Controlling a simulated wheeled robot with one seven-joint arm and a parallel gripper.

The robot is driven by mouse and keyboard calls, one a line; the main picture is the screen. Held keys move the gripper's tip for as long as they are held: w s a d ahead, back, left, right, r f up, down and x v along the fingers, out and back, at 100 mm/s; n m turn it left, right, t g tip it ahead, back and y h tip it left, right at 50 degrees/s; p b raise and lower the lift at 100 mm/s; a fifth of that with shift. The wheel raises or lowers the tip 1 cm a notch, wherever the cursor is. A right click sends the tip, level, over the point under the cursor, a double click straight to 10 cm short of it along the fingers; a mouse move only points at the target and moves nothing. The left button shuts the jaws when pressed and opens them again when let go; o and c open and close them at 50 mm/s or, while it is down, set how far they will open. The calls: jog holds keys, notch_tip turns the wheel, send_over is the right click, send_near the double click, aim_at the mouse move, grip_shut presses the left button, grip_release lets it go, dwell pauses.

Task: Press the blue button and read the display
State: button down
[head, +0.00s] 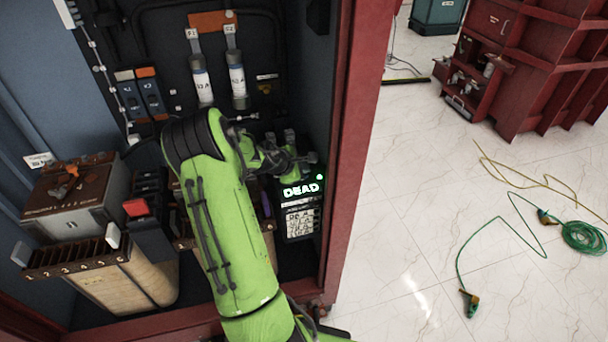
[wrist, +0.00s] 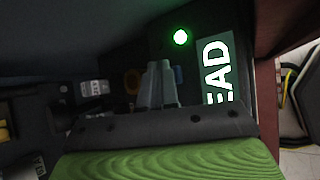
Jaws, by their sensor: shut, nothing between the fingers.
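A dark device with a lit display (head: 301,189) stands at the right inside the red cabinet. The display reads "DEAD" in bright letters. A green light (head: 319,177) glows just above its right end. The wrist view shows the display (wrist: 216,70) sideways, partly cut off by my gripper so that "EAD" shows, with the green light (wrist: 181,37) beside it. My gripper (wrist: 158,72) is shut and empty, with its fingers over the dark device face beside the display. Contact cannot be told.
The red cabinet post (head: 350,140) stands close to the right of the device. Two white cylinders (head: 237,82) hang on the back wall. A brown-topped box (head: 75,195) stands at left. Green cable (head: 585,237) lies on the open tiled floor outside.

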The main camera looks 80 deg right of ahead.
jog(key=shift+f, duration=0.35)
dwell(0.5)
jog(key=shift+r+p, duration=0.55)
jog(key=shift+r, duration=0.35)
notch_tip(320, 180, up, 5)
jog(key=p, duration=0.4)
jog(key=shift+r, duration=0.1)
dwell(0.5)
